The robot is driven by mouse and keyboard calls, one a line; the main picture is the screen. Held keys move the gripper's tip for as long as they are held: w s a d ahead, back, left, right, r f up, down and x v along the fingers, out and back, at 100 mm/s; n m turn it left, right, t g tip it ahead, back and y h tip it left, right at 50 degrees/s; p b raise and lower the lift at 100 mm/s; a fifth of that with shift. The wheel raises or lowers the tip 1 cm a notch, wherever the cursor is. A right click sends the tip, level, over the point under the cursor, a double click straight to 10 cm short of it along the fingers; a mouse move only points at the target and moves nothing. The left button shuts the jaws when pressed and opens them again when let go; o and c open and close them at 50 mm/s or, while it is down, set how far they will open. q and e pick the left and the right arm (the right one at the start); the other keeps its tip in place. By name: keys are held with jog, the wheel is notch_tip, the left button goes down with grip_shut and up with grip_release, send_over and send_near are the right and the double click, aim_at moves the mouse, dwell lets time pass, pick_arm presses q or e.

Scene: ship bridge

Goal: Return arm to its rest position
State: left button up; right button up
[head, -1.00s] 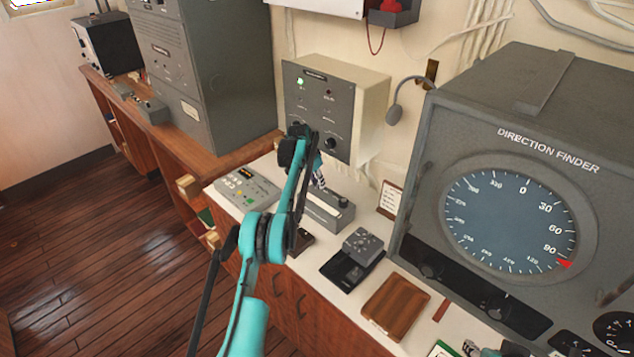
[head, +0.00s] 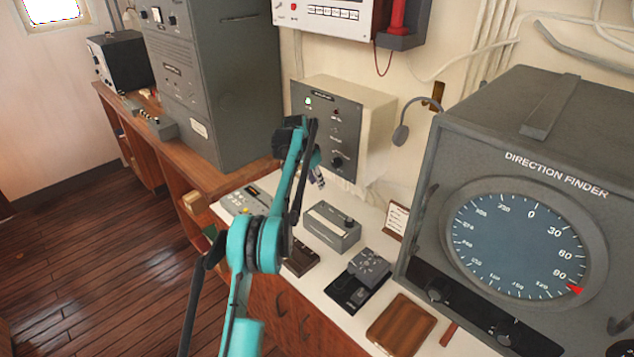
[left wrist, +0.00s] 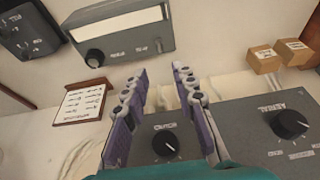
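My teal left arm rises from the bottom of the head view. Its left gripper (head: 318,178) is small there, partly behind the arm, in front of the grey wall-side panel box (head: 335,130) and above the counter. In the left wrist view the left gripper (left wrist: 160,78) has its two purple-padded fingers apart with nothing between them. A grey panel with a black knob (left wrist: 166,145) shows behind and below the fingers. I cannot tell the exact distance to it. My right gripper is not in view.
The counter holds a slotted grey device (head: 332,228), a black device (head: 358,282), a wooden board (head: 401,325) and a card on a stand (head: 396,220). The large direction finder (head: 525,220) stands at right, a tall grey cabinet (head: 215,85) at left. Open wooden floor (head: 90,260) lies left.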

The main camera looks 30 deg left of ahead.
pick_arm(q)
jog(key=s+d+r+n+t+y+b, duration=0.1)
jog(key=s+d+r+b, duration=0.1)
jog(key=s+d+r, duration=0.45)
jog(key=s+d+r+n+b, duration=0.1)
jog(key=s+d+r+b, duration=0.15)
jog(key=s+d, duration=0.7)
jog(key=s+d+f+t+b, duration=0.1)
jog(key=s+f, duration=0.3)
jog(key=s, duration=0.5)
jog(key=s+d+f+n+b, duration=0.1)
jog(key=s+d+f, duration=0.2)
jog(key=s, duration=0.7)
jog(key=s+d+f+t+b, duration=0.1)
jog(key=s+d+f, duration=0.1)
jog(key=s+f, duration=0.5)
jog(key=shift+s+d+f+n+t+b, duration=0.15)
jog(key=shift+s+n+t+b, duration=0.2)
jog(key=shift+s, duration=0.85)
